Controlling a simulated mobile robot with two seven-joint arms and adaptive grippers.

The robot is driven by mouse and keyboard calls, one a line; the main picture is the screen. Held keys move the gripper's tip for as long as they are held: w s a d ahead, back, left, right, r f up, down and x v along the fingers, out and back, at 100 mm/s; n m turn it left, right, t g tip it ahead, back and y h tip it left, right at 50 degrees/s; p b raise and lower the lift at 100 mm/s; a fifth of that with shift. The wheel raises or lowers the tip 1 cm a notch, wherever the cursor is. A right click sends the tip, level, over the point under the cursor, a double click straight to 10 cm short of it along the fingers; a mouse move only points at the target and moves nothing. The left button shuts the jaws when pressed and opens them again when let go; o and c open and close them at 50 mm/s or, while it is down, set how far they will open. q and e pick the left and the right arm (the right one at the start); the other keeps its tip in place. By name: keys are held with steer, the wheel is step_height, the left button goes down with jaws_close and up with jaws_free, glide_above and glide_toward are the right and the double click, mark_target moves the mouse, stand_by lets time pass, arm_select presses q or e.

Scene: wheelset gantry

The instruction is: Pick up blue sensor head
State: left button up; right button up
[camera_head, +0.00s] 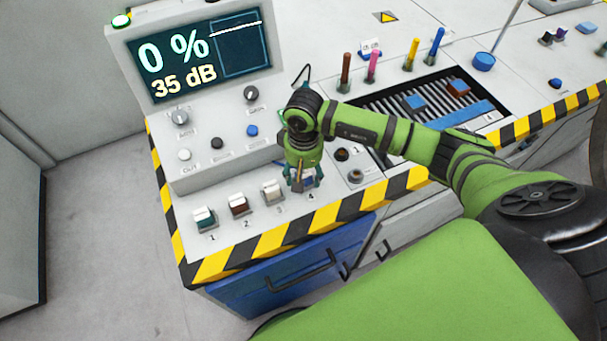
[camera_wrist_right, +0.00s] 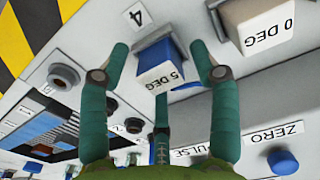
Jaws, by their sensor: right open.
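The blue sensor head (camera_wrist_right: 153,54) stands at the place marked 4, with a white face labelled "5 DEG". In the head view its blue side (camera_head: 309,179) is mostly hidden behind my right gripper (camera_head: 304,182). In the right wrist view my right gripper (camera_wrist_right: 161,63) is open, with teal fingers on either side of the sensor head. Gaps show between the fingers and the head, so it is not gripped. My left gripper is not in view.
Sensor heads in teal (camera_head: 204,218), brown (camera_head: 238,205) and grey (camera_head: 272,192) stand in a row to the left. The control box with a display (camera_head: 200,62) rises behind. Coloured pens and a slotted tray (camera_head: 497,104) are to the right. Striped edging borders the front.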

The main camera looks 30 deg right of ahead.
jaws_close()
steer(key=shift+r, duration=0.1)
